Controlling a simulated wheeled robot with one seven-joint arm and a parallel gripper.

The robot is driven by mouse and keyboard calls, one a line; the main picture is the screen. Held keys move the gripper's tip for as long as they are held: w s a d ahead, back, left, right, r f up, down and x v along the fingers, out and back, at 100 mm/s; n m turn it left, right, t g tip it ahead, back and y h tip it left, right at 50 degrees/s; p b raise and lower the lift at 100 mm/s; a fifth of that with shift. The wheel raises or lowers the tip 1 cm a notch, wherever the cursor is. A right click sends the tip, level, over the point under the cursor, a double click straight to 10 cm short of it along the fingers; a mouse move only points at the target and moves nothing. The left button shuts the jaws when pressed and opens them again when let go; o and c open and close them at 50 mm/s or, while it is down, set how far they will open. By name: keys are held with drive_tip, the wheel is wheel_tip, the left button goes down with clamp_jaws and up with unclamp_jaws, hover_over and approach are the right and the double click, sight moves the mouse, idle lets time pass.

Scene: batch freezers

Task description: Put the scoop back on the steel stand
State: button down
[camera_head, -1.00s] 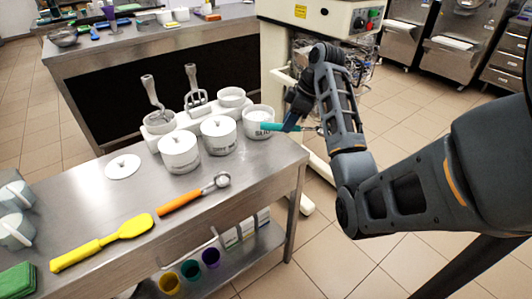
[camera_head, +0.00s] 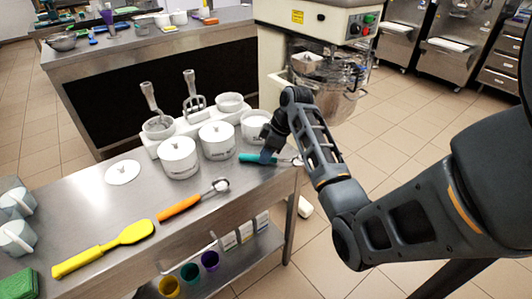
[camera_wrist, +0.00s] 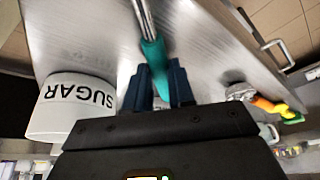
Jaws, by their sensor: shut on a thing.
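My gripper (camera_head: 272,150) is shut on the teal handle (camera_head: 250,158) of a scoop with a steel shaft, low over the right end of the steel-topped stand (camera_head: 110,235). The scoop's steel end points right, near the stand's right edge. I cannot tell whether it touches the top. In the wrist view the teal handle (camera_wrist: 154,58) lies between the dark fingers (camera_wrist: 158,88), and the shaft runs out of frame at the top. The scoop's far end is hidden there. Brushed steel shows below it.
The white sugar pot (camera_head: 255,127) stands close behind my gripper. White lidded pots (camera_head: 217,140) and a white rack with steel mashers are left of it. An orange-handled scoop (camera_head: 180,207) and a yellow spatula (camera_head: 105,248) lie in front. A mixer (camera_head: 320,70) stands behind.

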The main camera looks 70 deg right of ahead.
sight(280, 159)
drive_tip(key=shift+f, duration=0.1)
drive_tip(key=c, duration=1)
unclamp_jaws()
drive_tip(key=shift+o, duration=0.2)
drive_tip(key=v, duration=1.2)
drive_tip(key=shift+r+p, duration=0.2)
drive_tip(key=shift+p, duration=0.25)
drive_tip(key=shift+f, duration=0.1)
